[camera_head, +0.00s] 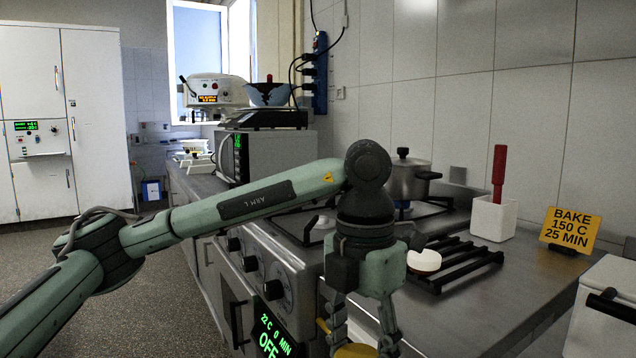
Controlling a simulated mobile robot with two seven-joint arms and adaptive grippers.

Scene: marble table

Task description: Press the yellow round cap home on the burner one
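My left gripper (362,335) points down at the bottom of the camera_head view, in front of the stove's front edge. Its two fingers stand apart, with a yellow round cap (355,351) between them. The cap seems held, off the counter; its lower part is cut off by the picture edge. A small yellow piece (322,326) shows beside the left finger; I cannot tell what it is. The stove top (290,222) lies behind my arm, which hides much of its burners. I cannot tell which burner is burner one. My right gripper is not in view.
A steel pot (408,181) stands on a back burner. A pale round piece (424,261) sits at the black grate (462,262). A white holder (493,217) with a red-handled tool and a yellow sign (569,230) stand at right. Counter right of the gripper is clear.

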